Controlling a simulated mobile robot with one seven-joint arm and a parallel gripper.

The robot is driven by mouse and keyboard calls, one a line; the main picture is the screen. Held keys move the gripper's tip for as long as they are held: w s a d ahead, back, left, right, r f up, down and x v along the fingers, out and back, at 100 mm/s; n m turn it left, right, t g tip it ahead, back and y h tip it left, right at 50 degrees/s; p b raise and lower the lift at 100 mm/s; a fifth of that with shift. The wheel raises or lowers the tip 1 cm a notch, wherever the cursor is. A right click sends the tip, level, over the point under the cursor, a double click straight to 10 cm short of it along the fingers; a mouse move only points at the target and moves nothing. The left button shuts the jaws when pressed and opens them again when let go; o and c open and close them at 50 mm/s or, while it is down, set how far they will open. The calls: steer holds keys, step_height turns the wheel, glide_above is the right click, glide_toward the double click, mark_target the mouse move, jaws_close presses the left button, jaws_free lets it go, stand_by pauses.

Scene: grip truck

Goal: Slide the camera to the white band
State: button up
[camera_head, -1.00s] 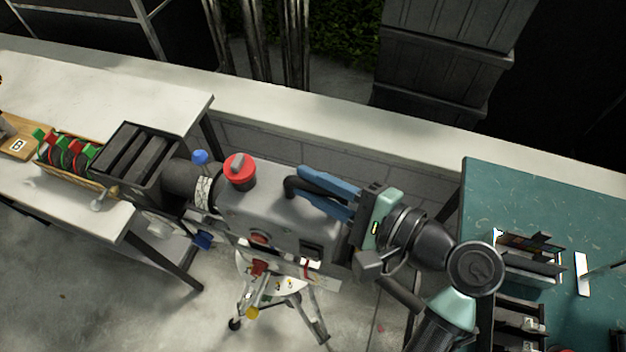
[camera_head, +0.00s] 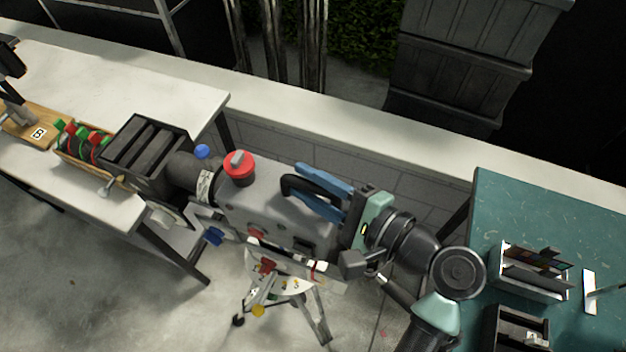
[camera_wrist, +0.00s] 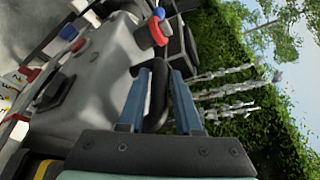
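The camera (camera_head: 270,205) is a grey box with a red dial on top and a dark lens at its left. It sits on a plate above a tripod (camera_head: 275,295). My gripper (camera_head: 308,188) comes from the right; its two blue fingers lie along both sides of the black top handle (camera_head: 290,184). The wrist view shows the handle (camera_wrist: 158,95) between the fingers with almost no gap, so it looks shut on it. A white band (camera_head: 312,263) and a thin red mark show on the plate at the camera's lower right. Part of the plate is hidden under the camera.
A teal table (camera_head: 555,215) with open boxes is at right. A low wall (camera_head: 350,125) runs behind.

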steer(key=shift+o, duration=1.1)
steer(key=shift+d, duration=0.1)
steer(key=b+v, duration=0.3)
steer(key=v, duration=1)
